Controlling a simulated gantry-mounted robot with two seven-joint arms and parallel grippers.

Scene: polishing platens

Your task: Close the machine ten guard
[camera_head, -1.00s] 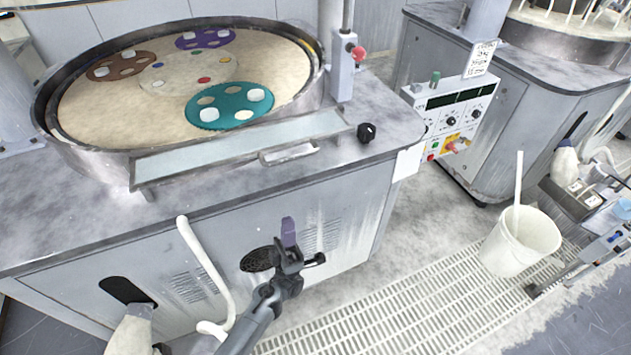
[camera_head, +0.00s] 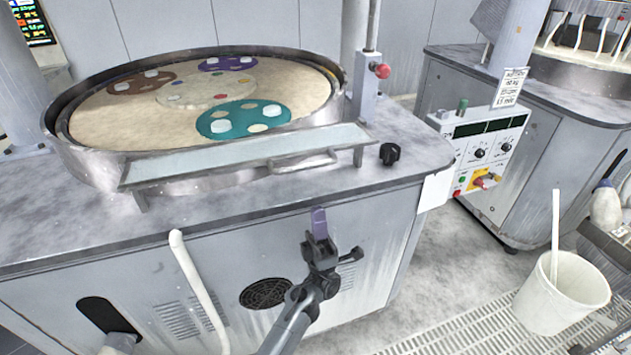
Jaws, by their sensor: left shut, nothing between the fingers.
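The guard (camera_head: 225,160) is a long pale translucent panel in a metal frame. It lies low and tilted along the front rim of the round polishing basin (camera_head: 58,140), with a bar handle (camera_head: 318,161) at its right part. My left gripper (camera_head: 319,222) is shut and empty, its purple fingertips pointing up. In the picture it is below the handle, in front of the cabinet's upper front face, apart from the guard. No right gripper shows. Which machine is number ten cannot be read here.
A black knob (camera_head: 389,153) and a post with a red button (camera_head: 381,71) stand right of the guard. A control box (camera_head: 486,150) is further right. A white bucket (camera_head: 562,292) stands on the floor grating. A white curved hose (camera_head: 198,285) hangs before the cabinet.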

